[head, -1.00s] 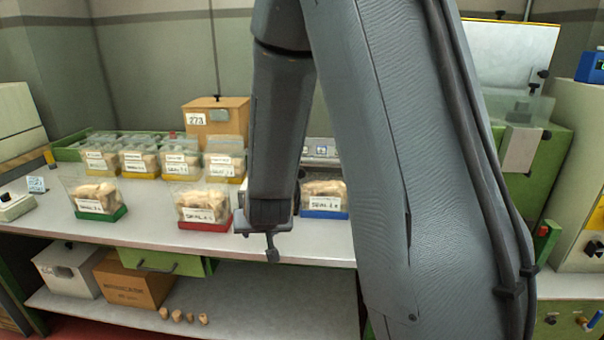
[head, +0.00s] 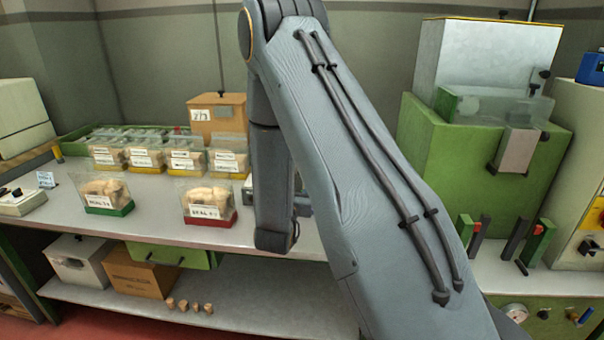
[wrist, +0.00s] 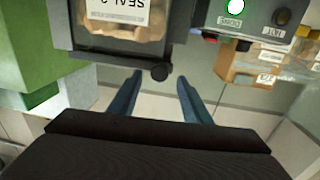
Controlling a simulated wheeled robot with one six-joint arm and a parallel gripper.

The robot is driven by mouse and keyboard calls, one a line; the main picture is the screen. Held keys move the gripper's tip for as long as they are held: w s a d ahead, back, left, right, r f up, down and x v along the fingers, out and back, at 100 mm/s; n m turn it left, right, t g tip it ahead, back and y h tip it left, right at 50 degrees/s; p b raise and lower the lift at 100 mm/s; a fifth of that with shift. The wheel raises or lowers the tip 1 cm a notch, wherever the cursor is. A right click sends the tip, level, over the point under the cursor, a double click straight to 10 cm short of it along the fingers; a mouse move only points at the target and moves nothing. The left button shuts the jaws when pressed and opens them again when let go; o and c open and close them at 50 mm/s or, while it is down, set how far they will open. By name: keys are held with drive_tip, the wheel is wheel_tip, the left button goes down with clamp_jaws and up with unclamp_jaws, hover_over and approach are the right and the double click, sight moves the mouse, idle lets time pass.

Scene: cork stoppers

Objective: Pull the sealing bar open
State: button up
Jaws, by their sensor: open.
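In the wrist view, a dark bar with a round black knob (wrist: 160,72) runs along the near edge of a dark frame; I take it for the sealing bar (wrist: 112,58). Behind it is a clear tub of corks (wrist: 112,30) with a label reading "SEAL 2". My gripper (wrist: 160,77) is open, its two blue-grey fingers on either side of the knob. I cannot tell whether they touch it. In the head view my arm hides the gripper and most of the sealer; only a grey part (head: 303,205) shows beside my wrist.
A grey control box with a lit green button (wrist: 238,17) sits right of the bar. Left on the bench stand a red-based tub (head: 210,208), a green-based tub (head: 105,195) and a cardboard box (head: 217,118). A green machine (head: 430,150) stands at right.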

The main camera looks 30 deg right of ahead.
drive_tip(key=shift+p+x, duration=0.4)
drive_tip(key=shift+x, duration=1.7)
drive_tip(key=shift+c, duration=0.4)
